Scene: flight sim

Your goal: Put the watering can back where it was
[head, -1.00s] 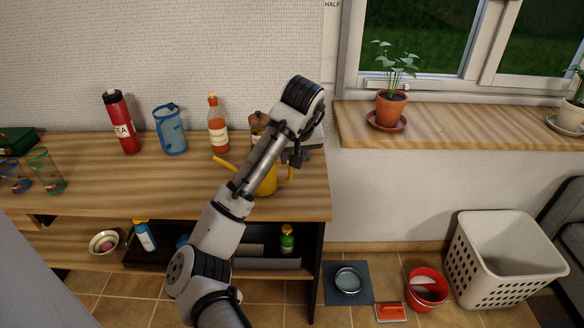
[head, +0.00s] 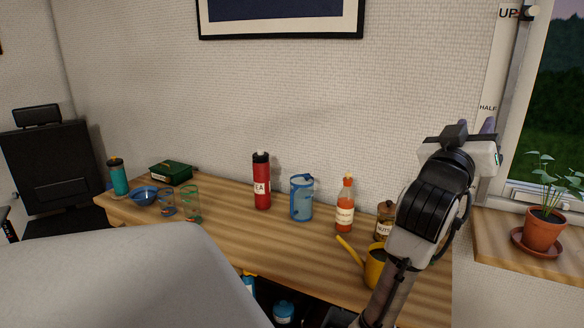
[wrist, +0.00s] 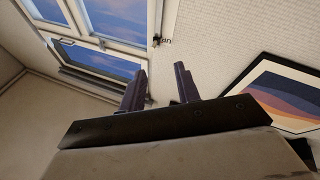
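The yellow watering can (head: 373,270) stands on the wooden sideboard (head: 290,255) near its right end, with its spout pointing left. My arm hides its right part in the head view. My gripper (wrist: 160,84) is raised well above the sideboard, near the wall beside the window, and is apart from the can. In the wrist view its two dark fingers are spread with nothing between them. In the head view the gripper (head: 487,128) is partly hidden behind my wrist.
A jar (head: 383,222), a sauce bottle (head: 345,207), a blue pitcher (head: 301,198) and a red tea flask (head: 262,182) stand along the sideboard's back. Glasses (head: 192,203) and a green box (head: 170,173) are further left. A potted plant (head: 545,230) stands on the windowsill.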

